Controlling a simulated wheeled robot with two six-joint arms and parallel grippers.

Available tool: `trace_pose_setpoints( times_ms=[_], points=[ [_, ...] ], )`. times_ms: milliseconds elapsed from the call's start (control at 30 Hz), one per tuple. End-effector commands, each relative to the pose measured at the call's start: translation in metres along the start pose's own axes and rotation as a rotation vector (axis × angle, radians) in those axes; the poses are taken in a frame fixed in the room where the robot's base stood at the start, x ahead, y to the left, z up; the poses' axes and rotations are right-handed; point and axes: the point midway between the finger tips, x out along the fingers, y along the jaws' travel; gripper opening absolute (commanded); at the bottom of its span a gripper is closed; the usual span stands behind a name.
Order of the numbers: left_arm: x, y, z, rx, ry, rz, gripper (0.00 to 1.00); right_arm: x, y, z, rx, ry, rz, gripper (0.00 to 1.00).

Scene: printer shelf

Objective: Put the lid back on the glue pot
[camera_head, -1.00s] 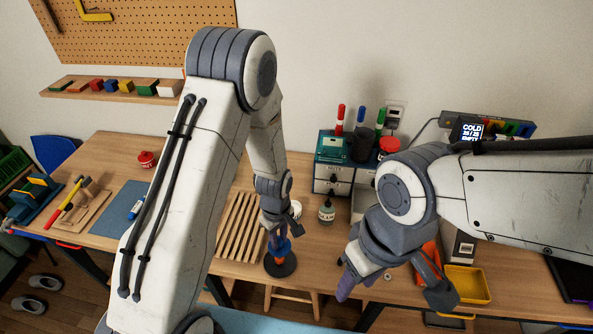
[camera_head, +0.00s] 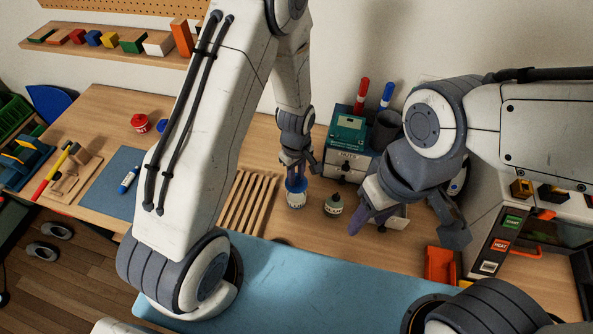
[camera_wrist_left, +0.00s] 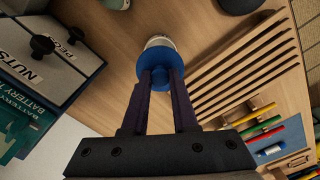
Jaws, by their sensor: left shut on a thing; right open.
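The glue pot (camera_head: 296,202) is a small white jar with a label, standing on the wooden bench. The blue lid (camera_head: 296,184) is at its mouth, held from above by my left gripper (camera_head: 294,174), which is shut on it. In the left wrist view the blue lid (camera_wrist_left: 158,66) sits between my fingertips and covers most of the white pot (camera_wrist_left: 159,41). I cannot tell whether the lid is fully seated or just above the rim. My right gripper (camera_head: 374,213) is open, in the air right of the pot.
A small dark-capped bottle (camera_head: 333,206) stands just right of the pot. A slatted rack (camera_head: 248,203) lies to its left. Behind is a drawer unit (camera_head: 345,167) with a teal box (camera_head: 347,130) on top. A red jar (camera_head: 140,123) stands at the far left.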

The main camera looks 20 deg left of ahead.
Motion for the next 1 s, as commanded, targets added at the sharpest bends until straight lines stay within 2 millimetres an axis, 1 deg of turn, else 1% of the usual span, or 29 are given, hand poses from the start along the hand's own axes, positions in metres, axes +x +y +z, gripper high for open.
trace_pose_setpoints(
  times_ms=[33,500,700,1000],
  points=[
    [0.006,0.000,0.000,0.000,0.000,0.000,0.00,0.006,0.000,0.000,0.001,0.000,0.000,0.50],
    [0.051,-0.001,-0.001,-0.003,0.000,0.000,0.00,0.041,0.003,0.002,0.007,0.000,0.000,0.50],
    [0.058,-0.002,-0.001,-0.003,0.000,0.000,0.00,0.046,0.003,0.002,0.008,0.000,0.000,0.50],
    [0.057,-0.002,-0.002,-0.003,0.000,0.000,0.00,0.045,0.003,0.002,0.008,0.000,0.000,0.50]
  ],
)
